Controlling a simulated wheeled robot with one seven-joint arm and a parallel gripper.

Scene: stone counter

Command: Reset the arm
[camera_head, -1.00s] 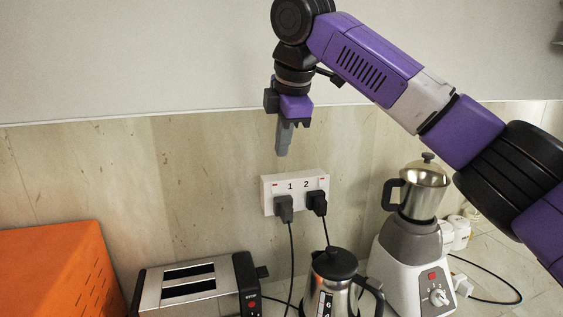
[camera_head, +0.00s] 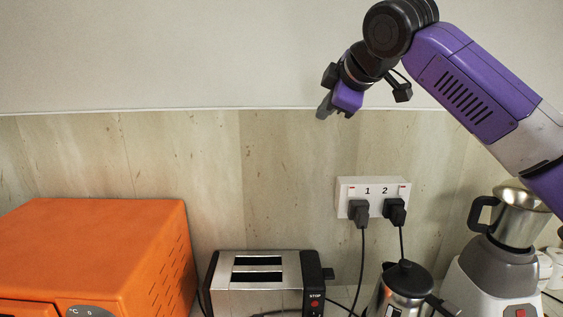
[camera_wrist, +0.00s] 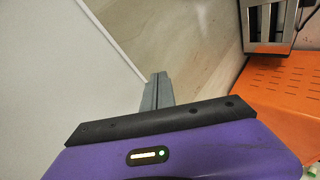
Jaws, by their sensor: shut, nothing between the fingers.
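My gripper (camera_head: 325,106) is at the upper right of centre in the head view, at the end of my purple and black arm. It hangs in the air in front of the wall, above and left of the socket plate, and points down and left. Its grey fingers are shut with nothing between them. In the wrist view the closed fingers (camera_wrist: 157,92) show beyond the purple gripper body, touching nothing that I can see.
A white socket plate (camera_head: 372,187) holds two black plugs with cords. Below stand an orange oven (camera_head: 95,245), a silver toaster (camera_head: 257,295), a kettle (camera_head: 405,285) and a blender (camera_head: 492,270). The orange oven and toaster (camera_wrist: 270,25) also show in the wrist view. The wall at upper left is clear.

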